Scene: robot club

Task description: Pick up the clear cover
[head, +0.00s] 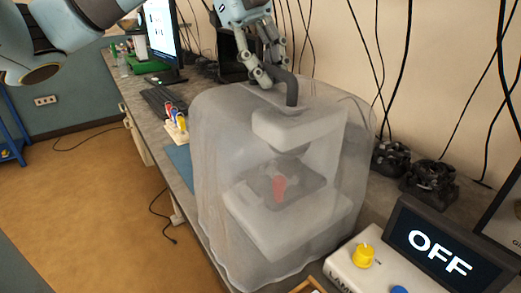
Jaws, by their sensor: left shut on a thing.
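The clear cover (220,165) is a large translucent shell in the middle of the head view. A pale machine (275,220) with a small red piece (279,188) shows through it. A dark bent handle (291,92) is at the cover's top. My left gripper (267,80) is at the top of the cover, shut on this handle. The cover's lower edge appears to be down at the bench, around the machine. My right gripper is not in view.
A lamp control box (345,270) and a display reading OFF (440,250) stand at the front right. Black devices (430,180) and hanging cables are at the right. A monitor (160,32), keyboard (160,102) and colored-handled tools (176,120) are behind left. The floor at left is open.

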